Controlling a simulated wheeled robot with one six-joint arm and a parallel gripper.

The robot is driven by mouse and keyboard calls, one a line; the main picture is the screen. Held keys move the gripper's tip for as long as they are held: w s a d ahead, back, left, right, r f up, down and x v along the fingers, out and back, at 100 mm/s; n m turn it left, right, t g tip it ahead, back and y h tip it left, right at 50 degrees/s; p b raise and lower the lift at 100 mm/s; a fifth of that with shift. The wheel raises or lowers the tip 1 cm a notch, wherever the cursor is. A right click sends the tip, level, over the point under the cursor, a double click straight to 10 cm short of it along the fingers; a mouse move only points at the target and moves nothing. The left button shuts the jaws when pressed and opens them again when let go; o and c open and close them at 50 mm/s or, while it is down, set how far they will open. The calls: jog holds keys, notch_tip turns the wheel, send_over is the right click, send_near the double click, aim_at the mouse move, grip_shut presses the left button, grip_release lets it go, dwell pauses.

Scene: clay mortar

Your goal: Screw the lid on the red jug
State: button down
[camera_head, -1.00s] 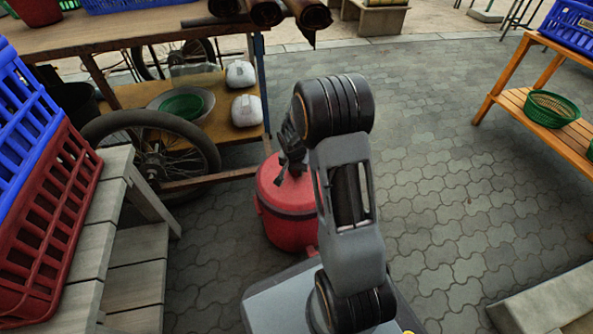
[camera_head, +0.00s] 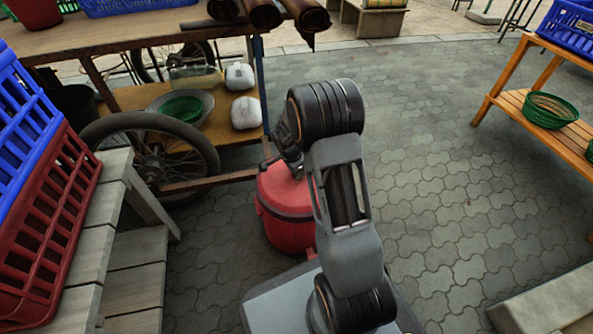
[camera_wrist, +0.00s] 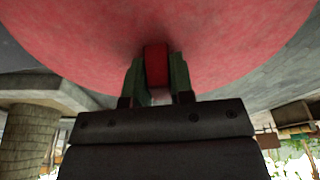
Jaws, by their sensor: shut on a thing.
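The red jug (camera_head: 284,232) stands on the paving in front of me, with a dark band around its upper part. Its red lid (camera_head: 277,184) is on top and is partly hidden by my arm. In the wrist view the lid's broad red surface (camera_wrist: 90,50) fills the upper part of the picture. My gripper (camera_wrist: 156,75) is shut on the small red knob of the lid (camera_wrist: 156,64), with one finger on each side. In the head view the fingers are mostly hidden behind my wrist. I cannot tell how tightly the lid sits on the jug.
A wooden cart (camera_head: 190,28) with a spoked wheel (camera_head: 153,160) stands close behind and left of the jug. Grey wooden steps with red (camera_head: 48,215) and blue crates are at left. A wooden shelf (camera_head: 540,110) is at right. Paving right of the jug is clear.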

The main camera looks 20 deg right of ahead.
jog(key=m, duration=0.3)
jog(key=m+g, duration=0.1)
jog(key=shift+s+a+f, duration=0.2)
jog(key=shift+a, duration=0.1)
jog(key=m, duration=0.3)
jog(key=shift+g, duration=0.3)
jog(key=c, duration=1.1)
grip_release()
jog(key=shift+w, duration=0.1)
jog(key=shift+o, duration=1)
jog(key=shift+d, duration=0.1)
jog(key=shift+r, duration=0.15)
jog(key=shift+s+d+r+p+v, duration=0.15)
jog(key=shift+d+p+v, duration=0.1)
jog(key=shift+p+v, duration=0.85)
jog(key=shift+s+d+p+v, duration=0.25)
jog(key=shift+p+v, duration=0.5)
jog(key=shift+v, duration=0.75)
jog(key=shift+s+d+r+p+v, duration=0.1)
jog(key=shift+d+p+v, duration=0.2)
jog(key=shift+p+v, duration=0.8)
jog(key=shift+w+r, duration=0.1)
jog(key=shift+r, duration=0.05)
